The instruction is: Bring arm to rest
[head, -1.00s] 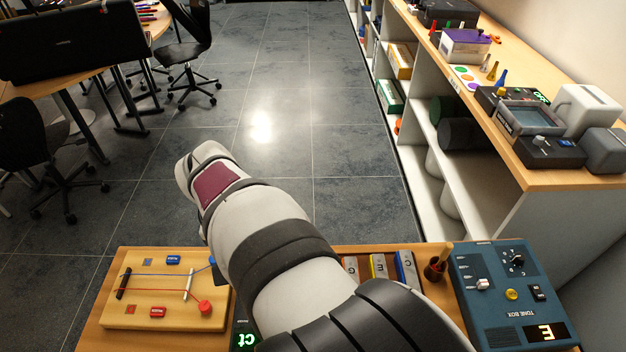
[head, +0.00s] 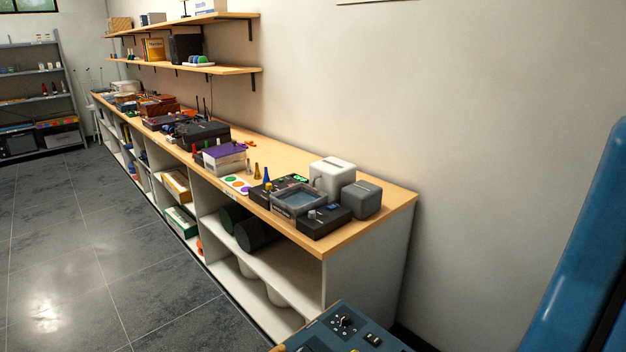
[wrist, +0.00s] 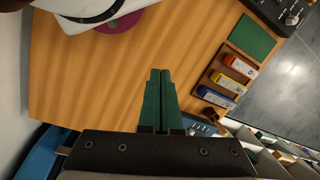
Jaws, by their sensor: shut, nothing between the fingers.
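My gripper (wrist: 160,97) shows in the wrist view, its two green fingers shut against each other with nothing between them. They are over the bare wooden tabletop (wrist: 110,75); how high above it I cannot tell. Neither my gripper nor my arm's forearm shows in the head view now. My own white and magenta arm part shows at the top left of the wrist view.
A brown rack with yellow, red and blue blocks (wrist: 222,94) lies right of my fingers, beside a green pad (wrist: 252,40). In the head view, the blue tone box (head: 345,328) is at the bottom edge. A long cluttered bench (head: 375,222) runs along the wall.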

